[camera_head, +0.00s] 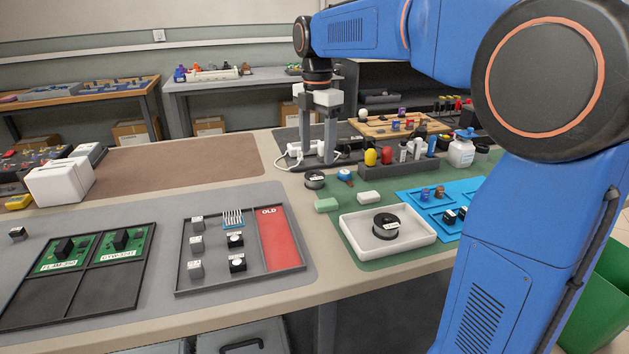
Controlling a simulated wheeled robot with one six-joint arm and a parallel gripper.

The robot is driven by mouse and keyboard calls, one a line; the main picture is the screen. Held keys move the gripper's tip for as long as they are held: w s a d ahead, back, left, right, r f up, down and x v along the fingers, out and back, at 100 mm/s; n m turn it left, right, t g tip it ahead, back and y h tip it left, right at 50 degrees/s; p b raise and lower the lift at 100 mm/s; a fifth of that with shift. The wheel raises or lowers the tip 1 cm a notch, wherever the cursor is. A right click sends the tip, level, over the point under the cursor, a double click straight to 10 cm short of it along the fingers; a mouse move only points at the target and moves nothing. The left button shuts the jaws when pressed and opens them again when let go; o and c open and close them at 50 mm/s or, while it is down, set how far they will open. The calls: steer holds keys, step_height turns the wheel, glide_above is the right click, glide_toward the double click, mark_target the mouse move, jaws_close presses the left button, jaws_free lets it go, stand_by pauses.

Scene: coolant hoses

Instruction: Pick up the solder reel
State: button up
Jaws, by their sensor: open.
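A black reel with a white label (386,226) lies flat in a white tray (352,244) on the green mat at the front right. A smaller dark spool with a pale middle (315,180) sits on the bench behind and left of that tray. I cannot read either label, so which one is the solder reel is unclear. My gripper (315,160) points down with its two grey fingers apart. In the picture its fingertips are just above the smaller spool and well behind and left of the tray. Nothing shows held between them.
A green block (326,204) and a white block (369,197) lie between the spool and tray. A row of bottles stands in a dark rack (408,164), with a white bottle (462,150) beside it. A blue tray (436,207) is at right. The brown mat (175,168) is mostly clear.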

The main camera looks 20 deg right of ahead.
mark_target(315, 180)
steer(key=shift+a+f, duration=0.15)
steer(key=shift+f, duration=3.3)
steer(key=shift+w, duration=0.1)
steer(key=c, duration=1.2)
